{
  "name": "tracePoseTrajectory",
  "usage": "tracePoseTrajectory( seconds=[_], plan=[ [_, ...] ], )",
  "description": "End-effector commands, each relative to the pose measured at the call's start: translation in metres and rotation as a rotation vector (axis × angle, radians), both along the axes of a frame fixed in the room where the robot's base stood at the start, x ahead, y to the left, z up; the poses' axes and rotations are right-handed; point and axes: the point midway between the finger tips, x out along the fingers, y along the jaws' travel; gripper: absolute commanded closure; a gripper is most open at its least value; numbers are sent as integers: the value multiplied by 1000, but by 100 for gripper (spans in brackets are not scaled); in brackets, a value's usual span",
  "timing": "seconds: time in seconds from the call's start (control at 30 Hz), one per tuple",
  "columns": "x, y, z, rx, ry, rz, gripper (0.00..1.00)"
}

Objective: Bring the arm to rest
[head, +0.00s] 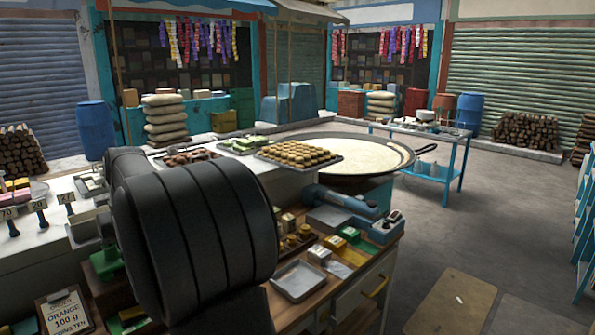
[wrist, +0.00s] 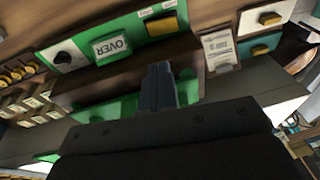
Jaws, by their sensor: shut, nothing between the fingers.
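In the wrist view my gripper (wrist: 158,72) shows its two dark fingers together, shut with nothing held. In the head view my black arm fills the lower left, in front of the counter (head: 280,180). My gripper cannot be made out there; the arm's own bulk hides part of the workbench.
A metal tray (head: 299,281) and small boxes lie on the wooden bench right of my arm. A tray of round sweets (head: 298,154) is on the counter, beside a wide pan of milk (head: 350,155). A clipboard (head: 66,312) is at lower left.

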Motion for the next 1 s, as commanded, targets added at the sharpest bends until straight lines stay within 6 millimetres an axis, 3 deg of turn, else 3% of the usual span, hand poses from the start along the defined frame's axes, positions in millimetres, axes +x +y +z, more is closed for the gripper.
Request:
tracePoseTrajectory(
  seconds=[0.1,0.3,0.67,0.87,1.0],
  plan=[
    [-5,-8,18,32,10,1,100],
    [-5,-3,-3,35,17,3,100],
    [-5,-1,-8,36,15,3,100],
    [7,-16,-2,44,-1,-2,65],
    [39,-63,15,66,-53,-10,37]
  ],
)
